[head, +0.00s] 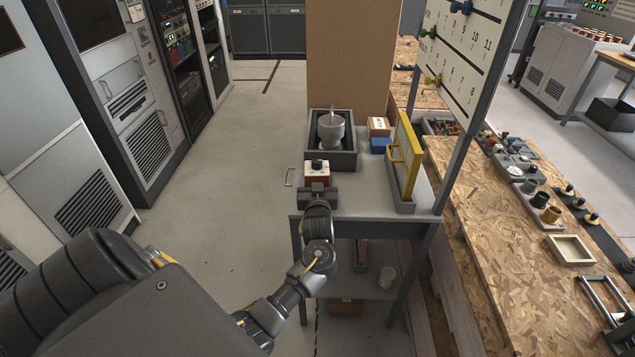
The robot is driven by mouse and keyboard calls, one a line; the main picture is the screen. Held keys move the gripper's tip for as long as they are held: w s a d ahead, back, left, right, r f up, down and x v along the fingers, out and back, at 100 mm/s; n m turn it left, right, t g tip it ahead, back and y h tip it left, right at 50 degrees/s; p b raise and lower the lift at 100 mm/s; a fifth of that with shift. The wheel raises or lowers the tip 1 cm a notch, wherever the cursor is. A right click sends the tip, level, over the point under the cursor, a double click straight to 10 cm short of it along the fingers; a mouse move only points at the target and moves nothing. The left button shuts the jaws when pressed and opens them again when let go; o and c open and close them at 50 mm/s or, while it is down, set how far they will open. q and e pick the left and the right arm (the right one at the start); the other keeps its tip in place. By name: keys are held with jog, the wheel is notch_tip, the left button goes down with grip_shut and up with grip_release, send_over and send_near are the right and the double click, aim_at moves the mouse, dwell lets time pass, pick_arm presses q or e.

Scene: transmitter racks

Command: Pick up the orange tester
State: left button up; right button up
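The orange tester (317,172), a small box with a pale top, a dark knob and orange-red sides, sits near the left edge of the grey bench top (358,193). My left arm comes in from the lower left, and its gripper (317,188) is right at the near side of the tester. The gripper's body hides the tester's lower front and the fingers, so I cannot tell whether they are around it or only beside it. My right gripper is not in view.
Behind the tester stands a dark tray (345,160) holding a grey metal vessel (331,131). To the right are a blue box (380,145), a cardboard box (378,126) and a yellow rack (407,158). A post and numbered board (466,50) rise at the right. Open floor lies left.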

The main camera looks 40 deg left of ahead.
pick_arm(q)
jog(key=c, duration=0.6)
jog(key=shift+r, duration=0.1)
